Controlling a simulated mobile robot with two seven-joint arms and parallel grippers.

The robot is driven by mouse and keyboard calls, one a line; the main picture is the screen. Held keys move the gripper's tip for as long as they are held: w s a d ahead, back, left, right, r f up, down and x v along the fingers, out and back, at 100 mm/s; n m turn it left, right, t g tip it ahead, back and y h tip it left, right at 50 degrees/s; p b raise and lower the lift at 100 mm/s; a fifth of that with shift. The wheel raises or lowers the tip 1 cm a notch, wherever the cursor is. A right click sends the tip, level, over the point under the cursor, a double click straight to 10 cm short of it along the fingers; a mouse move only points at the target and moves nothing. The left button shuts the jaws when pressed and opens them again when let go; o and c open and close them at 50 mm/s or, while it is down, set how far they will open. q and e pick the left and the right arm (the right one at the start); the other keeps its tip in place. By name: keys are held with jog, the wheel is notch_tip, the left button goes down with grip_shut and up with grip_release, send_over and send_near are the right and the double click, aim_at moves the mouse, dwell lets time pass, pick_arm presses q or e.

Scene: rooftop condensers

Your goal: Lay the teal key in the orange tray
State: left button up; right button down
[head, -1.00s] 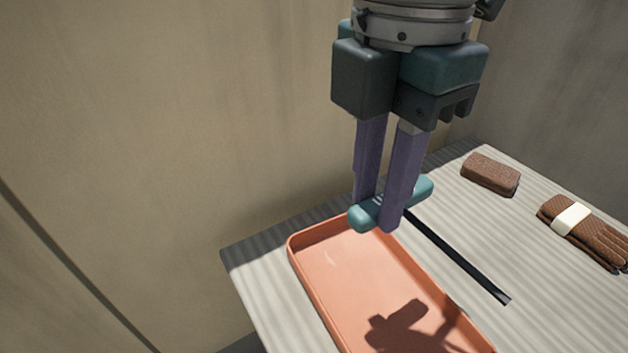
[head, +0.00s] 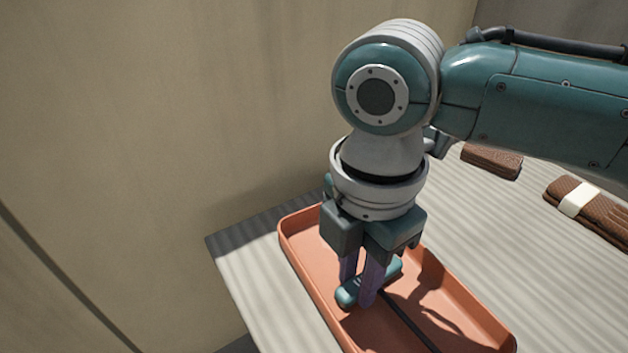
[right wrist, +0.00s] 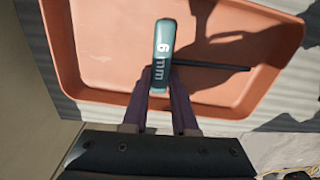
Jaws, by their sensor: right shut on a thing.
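The teal key has a teal handle (head: 347,293) and a thin black shaft (head: 408,322). My right gripper (head: 357,298) is shut on the handle, its purple fingers pointing down. The key is over the inside of the orange tray (head: 300,262), low down; I cannot tell for sure whether it touches the floor. In the right wrist view the handle (right wrist: 161,50) reads "6 mm", and the shaft (right wrist: 215,67) points right, within the walls of the tray (right wrist: 110,97). My left gripper is not in view.
The tray lies on a pale ridged surface (head: 245,285) beside a beige wall (head: 150,130).

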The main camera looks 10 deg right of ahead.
jog(key=c, duration=1.2)
grip_release()
jog(key=shift+f, duration=0.1)
jog(key=o, duration=0.5)
notch_tip(320, 180, up, 12)
jog(key=p, duration=0.4)
jog(key=s+a+f+m+t+y, duration=0.2)
jog(key=s+a+f+m+y, duration=0.25)
jog(key=s+m, duration=0.3)
jog(key=s+d+m+t+h, duration=0.1)
jog(key=s+d+m+h, duration=0.3)
jog(key=s+d+m, duration=0.3)
jog(key=d+m, duration=0.5)
jog(key=shift+s+d+f+m+t, duration=0.15)
jog(key=shift+s+f+m+t, duration=0.05)
jog(key=shift+m+t, duration=0.15)
